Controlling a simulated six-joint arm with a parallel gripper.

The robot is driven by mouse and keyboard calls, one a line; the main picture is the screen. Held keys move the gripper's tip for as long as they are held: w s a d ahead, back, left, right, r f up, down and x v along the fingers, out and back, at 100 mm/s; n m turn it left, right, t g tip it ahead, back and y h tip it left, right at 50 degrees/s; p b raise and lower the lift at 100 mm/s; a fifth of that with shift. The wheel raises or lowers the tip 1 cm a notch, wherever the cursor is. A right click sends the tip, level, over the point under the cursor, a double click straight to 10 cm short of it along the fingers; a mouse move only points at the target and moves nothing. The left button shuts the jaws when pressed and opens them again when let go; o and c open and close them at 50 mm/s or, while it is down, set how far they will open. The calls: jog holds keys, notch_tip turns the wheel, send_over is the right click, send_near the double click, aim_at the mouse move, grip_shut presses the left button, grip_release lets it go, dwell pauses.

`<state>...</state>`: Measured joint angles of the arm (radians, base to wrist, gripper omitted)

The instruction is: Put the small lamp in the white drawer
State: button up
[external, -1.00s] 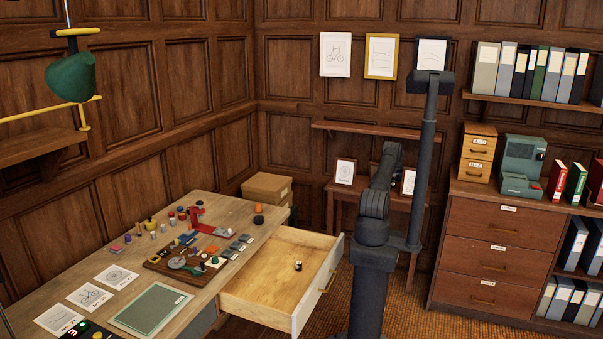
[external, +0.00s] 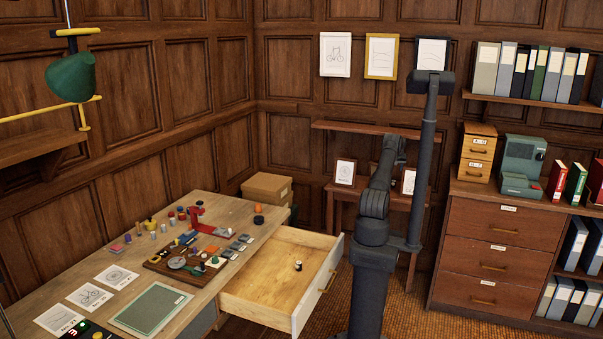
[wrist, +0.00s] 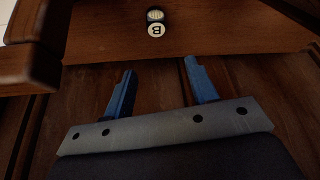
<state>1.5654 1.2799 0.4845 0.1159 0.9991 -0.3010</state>
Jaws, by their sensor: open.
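The drawer (external: 251,309), pale wood inside with a whitish front, is pulled out from the desk in the external view. A small dark cylinder with a light band (external: 298,265) stands in it. I cannot clearly pick out a small lamp. In the wrist view, a small dark piece with a round white face marked like a "B" (wrist: 155,28) is on a brown wooden surface, beyond my fingertips. My gripper (wrist: 158,66) is open, its blue fingers apart with nothing between them. In the external view my arm hides the gripper.
The desk (external: 220,205) holds many small parts, a red stand and a green mat (external: 151,308). A side table (external: 342,193) with framed pictures stands behind my arm, below a wall shelf (external: 365,130). A green lamp (external: 72,78) hangs at upper left.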

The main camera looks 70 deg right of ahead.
send_over(394, 182)
jog(key=a, duration=0.1)
notch_tip(394, 182, down, 6)
jog(key=shift+s+r, duration=0.1)
jog(key=shift+a+x, duration=0.2)
jog(key=shift+x, duration=2.65)
jog(key=shift+c, duration=0.4)
jog(key=c, duration=1)
jog(key=shift+s, duration=0.1)
grip_shut()
jog(key=shift+r, duration=0.1)
